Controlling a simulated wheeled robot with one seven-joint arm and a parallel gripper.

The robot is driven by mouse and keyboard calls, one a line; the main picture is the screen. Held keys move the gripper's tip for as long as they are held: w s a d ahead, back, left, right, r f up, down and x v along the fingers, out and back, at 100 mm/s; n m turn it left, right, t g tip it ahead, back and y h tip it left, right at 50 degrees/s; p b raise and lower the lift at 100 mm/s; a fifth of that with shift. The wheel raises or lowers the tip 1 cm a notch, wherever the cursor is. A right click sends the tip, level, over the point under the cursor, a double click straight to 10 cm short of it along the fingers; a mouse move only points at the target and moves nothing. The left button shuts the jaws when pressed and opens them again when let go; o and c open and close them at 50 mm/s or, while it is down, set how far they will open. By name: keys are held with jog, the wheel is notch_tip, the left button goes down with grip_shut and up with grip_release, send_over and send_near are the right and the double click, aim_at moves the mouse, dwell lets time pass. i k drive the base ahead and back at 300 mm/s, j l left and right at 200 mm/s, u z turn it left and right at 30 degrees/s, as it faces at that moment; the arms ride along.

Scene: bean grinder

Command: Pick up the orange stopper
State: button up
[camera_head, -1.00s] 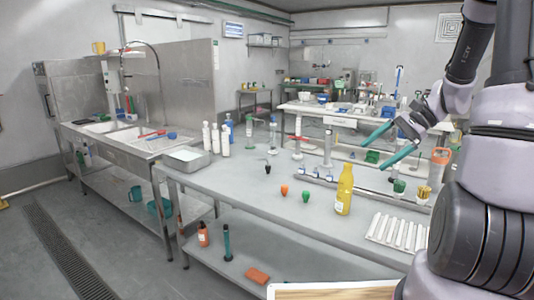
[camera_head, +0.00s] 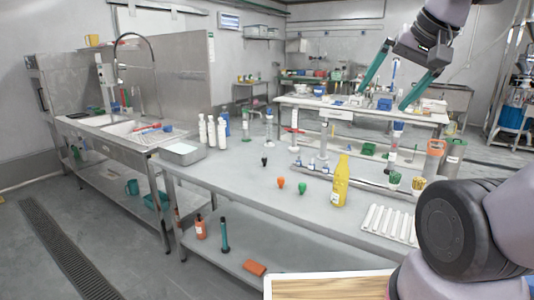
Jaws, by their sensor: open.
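The orange stopper (camera_head: 281,182) stands on the grey metal table (camera_head: 235,190), left of a green stopper (camera_head: 302,187) and nearer than a black stopper (camera_head: 264,161). It is small and uncovered. My gripper (camera_head: 389,90) has two teal fingers spread wide apart. It is empty and raised in the upper right of the picture, to the right of the orange stopper and well clear of it.
A yellow bottle (camera_head: 340,182) stands right of the stoppers, with a white ribbed rack (camera_head: 389,223) beyond it to the right. White bottles (camera_head: 212,131) and a metal tray (camera_head: 183,152) are at the table's left end. Bare tabletop lies left of the stoppers.

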aim_at(280, 180)
jog(key=i+j+z, duration=0.2)
jog(key=j, duration=0.85)
jog(key=i+j+z, duration=0.2)
jog(key=j, duration=0.8)
jog(key=j+z, duration=0.2)
jog(key=j, duration=0.85)
